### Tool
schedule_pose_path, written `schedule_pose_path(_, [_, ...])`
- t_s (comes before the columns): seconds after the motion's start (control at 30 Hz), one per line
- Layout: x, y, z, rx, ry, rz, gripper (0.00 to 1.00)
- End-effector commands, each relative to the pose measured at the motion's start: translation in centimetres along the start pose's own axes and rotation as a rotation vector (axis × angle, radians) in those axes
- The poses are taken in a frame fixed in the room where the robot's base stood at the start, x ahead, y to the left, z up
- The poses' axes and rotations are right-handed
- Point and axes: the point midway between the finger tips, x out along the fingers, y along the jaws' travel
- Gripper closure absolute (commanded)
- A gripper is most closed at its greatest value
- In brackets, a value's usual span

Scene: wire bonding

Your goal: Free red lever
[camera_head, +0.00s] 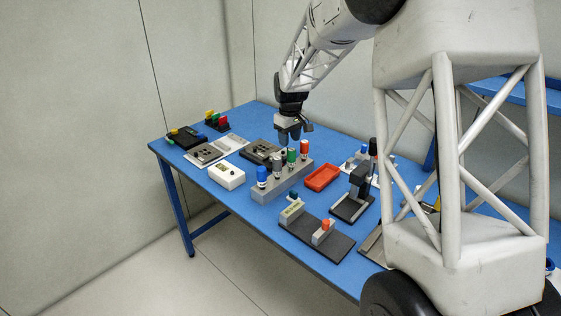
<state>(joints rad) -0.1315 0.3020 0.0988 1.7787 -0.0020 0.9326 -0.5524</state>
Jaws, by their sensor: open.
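My gripper (288,137) points down above the far side of a grey rack (281,185), its fingertips near the row of handles; I cannot tell if it touches any. It is open, and I see nothing in it. A red-topped handle (304,147) stands upright at the right of the rack, beside green, grey and blue ones. An orange-red knob (326,224) sits on a pale block on a dark plate (318,240) at the front. A pale block with a dark green knob (293,196) is on the same plate. I cannot tell which red part is the lever.
A red tray (322,178) lies right of the rack, beside a black stand (353,194). A white box (226,175) and a grey fixture (217,149) are to the left. Coloured blocks (217,121) stand at the far left. My own column hides the table's right side.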

Motion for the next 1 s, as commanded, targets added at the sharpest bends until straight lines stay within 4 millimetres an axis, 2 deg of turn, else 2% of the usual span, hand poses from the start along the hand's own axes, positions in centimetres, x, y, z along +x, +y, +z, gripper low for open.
schedule_pose_path(0.03, [1.1,0.3,-1.1,-0.013,-0.005,-0.004,0.55])
schedule_pose_path(0.2, [3.5,1.1,-3.7,-0.056,-0.015,-0.011,0.55])
schedule_pose_path(0.4, [5.5,1.6,-5.7,-0.088,-0.021,-0.016,0.55])
schedule_pose_path(0.6, [6.2,1.8,-6.4,-0.101,-0.023,-0.018,0.55])
schedule_pose_path(1.0, [6.4,1.8,-6.4,-0.100,-0.024,-0.018,0.55])
